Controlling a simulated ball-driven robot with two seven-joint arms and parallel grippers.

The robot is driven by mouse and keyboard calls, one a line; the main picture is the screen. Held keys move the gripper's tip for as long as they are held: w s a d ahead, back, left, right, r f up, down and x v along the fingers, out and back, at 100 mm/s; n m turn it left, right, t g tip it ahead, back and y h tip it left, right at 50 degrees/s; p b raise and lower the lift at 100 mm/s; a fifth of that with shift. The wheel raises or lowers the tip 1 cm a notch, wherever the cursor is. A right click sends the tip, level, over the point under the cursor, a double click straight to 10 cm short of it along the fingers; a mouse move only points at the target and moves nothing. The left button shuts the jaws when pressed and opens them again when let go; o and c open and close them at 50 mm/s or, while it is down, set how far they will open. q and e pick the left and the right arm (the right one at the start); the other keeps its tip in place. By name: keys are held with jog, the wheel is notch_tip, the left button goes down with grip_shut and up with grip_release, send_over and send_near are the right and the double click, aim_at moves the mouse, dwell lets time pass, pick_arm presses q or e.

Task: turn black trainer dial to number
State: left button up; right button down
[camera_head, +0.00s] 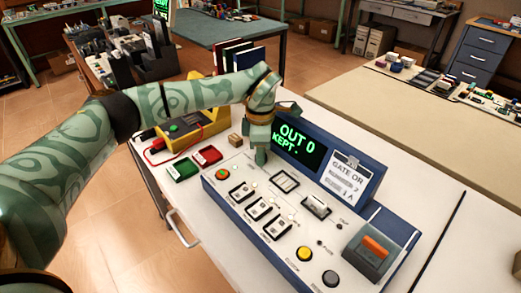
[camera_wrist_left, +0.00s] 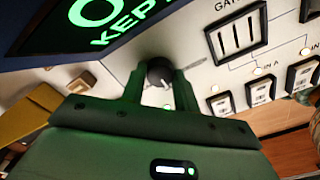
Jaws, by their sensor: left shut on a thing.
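The trainer is a blue and white console (camera_head: 300,210) with a sloped panel on the table. Its screen (camera_head: 299,146) reads "OUT 0 KEPT." in green. My left gripper (camera_head: 261,158) reaches down to the panel just left of the screen and hides the black dial in the head view. In the left wrist view, the black dial (camera_wrist_left: 158,71) sits between the two fingers of my left gripper (camera_wrist_left: 160,88), which is shut on it. My right gripper is out of view.
A "GATE OR" card (camera_head: 346,178) stands right of the screen. Switches (camera_head: 259,209), a yellow button (camera_head: 304,254) and an orange rocker (camera_head: 375,246) sit on the panel.

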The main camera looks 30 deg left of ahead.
pick_arm(q)
jog(key=shift+r+n+p, duration=0.25)
jog(key=shift+n+p, duration=0.25)
jog(key=shift+p, duration=0.15)
jog(key=n+p, duration=0.3)
jog(key=shift+r, duration=0.1)
jog(key=shift+n+p, duration=1.2)
jog(key=shift+f+n+p, duration=0.25)
jog(key=shift+n+p, duration=0.45)
jog(key=shift+n, duration=0.3)
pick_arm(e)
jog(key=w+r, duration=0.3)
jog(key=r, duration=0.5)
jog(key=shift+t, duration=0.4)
pick_arm(q)
jog(key=shift+w, duration=0.1)
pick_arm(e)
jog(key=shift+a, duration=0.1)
pick_arm(q)
jog(key=o, duration=1)
